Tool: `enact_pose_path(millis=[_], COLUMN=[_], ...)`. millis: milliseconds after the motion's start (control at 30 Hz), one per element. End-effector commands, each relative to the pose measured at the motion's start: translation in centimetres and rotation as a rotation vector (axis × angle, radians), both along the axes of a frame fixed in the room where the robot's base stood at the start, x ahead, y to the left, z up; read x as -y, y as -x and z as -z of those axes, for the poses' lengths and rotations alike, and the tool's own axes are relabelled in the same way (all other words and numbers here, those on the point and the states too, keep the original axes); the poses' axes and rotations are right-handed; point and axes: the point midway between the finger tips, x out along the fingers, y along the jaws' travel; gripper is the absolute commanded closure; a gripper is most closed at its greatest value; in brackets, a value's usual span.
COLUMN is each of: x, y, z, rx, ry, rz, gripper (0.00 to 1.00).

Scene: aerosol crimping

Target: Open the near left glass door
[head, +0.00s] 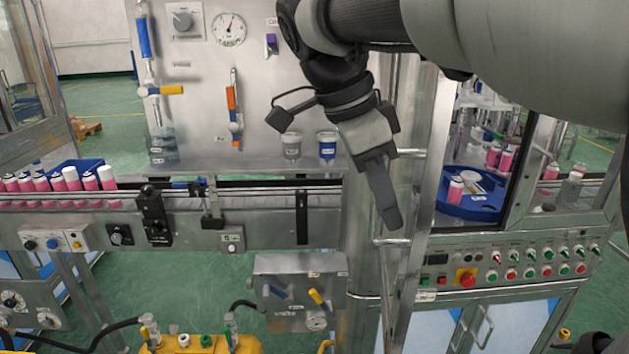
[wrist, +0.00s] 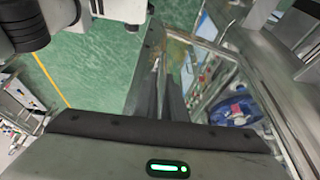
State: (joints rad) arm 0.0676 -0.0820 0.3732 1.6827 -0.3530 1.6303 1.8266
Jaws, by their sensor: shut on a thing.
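The near left glass door is seen in the head view by its steel frame (head: 429,165) to the right of my gripper; which pane belongs to it is hard to tell. Its metal handle (head: 410,153) shows as an upper stub and a lower stub by the frame. My gripper (head: 390,222) points down along the handle, its fingers shut on the bar between the stubs and hiding most of it. In the wrist view my gripper's fingers (wrist: 167,95) lie close together beside a steel frame. I cannot tell whether the door stands ajar.
A blue turntable (head: 470,207) with pink cans is inside the enclosure. A control panel (head: 520,262) with several buttons lies below. A conveyor (head: 270,200) with pink cans (head: 70,180) runs at left. A steel gauge panel (head: 200,70) stands behind it.

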Motion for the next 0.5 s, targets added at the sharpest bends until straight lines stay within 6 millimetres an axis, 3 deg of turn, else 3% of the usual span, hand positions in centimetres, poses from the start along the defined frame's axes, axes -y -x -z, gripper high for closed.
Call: enact_pose_path(millis=[33,67,167,500], x=[-0.34,-0.33,-0.28,-0.26], y=[0.48,0.49,0.45,0.22], z=[0.33,0.34,0.31,-0.17], rx=[-0.017,-0.017,-0.016,-0.009], ry=[-0.003,-0.003,-0.002,-0.002], rz=[-0.003,-0.003,-0.002,-0.001], gripper=[1.00,0.86,0.70,0.70])
